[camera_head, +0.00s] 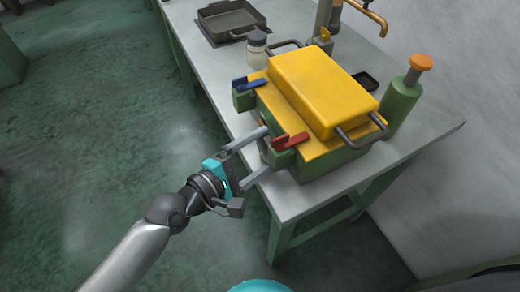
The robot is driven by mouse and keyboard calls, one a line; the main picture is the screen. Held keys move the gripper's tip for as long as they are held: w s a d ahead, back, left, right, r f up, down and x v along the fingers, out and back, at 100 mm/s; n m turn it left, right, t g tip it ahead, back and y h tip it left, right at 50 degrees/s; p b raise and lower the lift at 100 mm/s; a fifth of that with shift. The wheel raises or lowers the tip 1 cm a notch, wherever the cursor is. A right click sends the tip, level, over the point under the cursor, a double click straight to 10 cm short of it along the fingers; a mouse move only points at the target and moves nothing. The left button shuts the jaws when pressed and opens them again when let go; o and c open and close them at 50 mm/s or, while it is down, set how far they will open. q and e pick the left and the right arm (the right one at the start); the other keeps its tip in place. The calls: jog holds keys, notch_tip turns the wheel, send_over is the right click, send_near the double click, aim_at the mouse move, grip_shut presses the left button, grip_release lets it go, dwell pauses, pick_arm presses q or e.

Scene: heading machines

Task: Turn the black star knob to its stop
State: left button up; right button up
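The machine (318,166) is a green box with a yellow top block, standing on the near part of the grey bench. I cannot make out the black star knob; the machine's left face is partly behind my gripper and its lever fittings. My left gripper (269,150) comes in from the left at that face, below the red lever (291,141). Its two grey fingers are spread well apart. I cannot tell whether anything small lies between the fingertips or touches them. My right gripper is not in view.
A blue lever (240,82) sits on the machine's far left corner. A green cylinder with an orange cap (404,94) stands at its right. A jar (257,52), a dark tray (231,20) and a brass tap (368,14) are behind. Floor left of the bench (207,79) is clear.

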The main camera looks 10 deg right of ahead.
pick_arm(q)
jog(key=shift+f+m+t+h+b, duration=0.1)
jog(key=shift+m+t+h+b, duration=0.2)
jog(key=shift+m+t+b, duration=0.55)
jog(key=shift+m+g, duration=0.25)
jog(key=shift+g, duration=0.1)
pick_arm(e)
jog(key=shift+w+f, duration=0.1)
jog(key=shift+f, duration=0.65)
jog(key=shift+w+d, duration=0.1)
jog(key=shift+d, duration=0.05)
pick_arm(q)
jog(key=o, duration=1)
jog(key=shift+o, duration=0.4)
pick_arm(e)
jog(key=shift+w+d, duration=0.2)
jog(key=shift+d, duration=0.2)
pick_arm(q)
jog(key=shift+p, duration=0.3)
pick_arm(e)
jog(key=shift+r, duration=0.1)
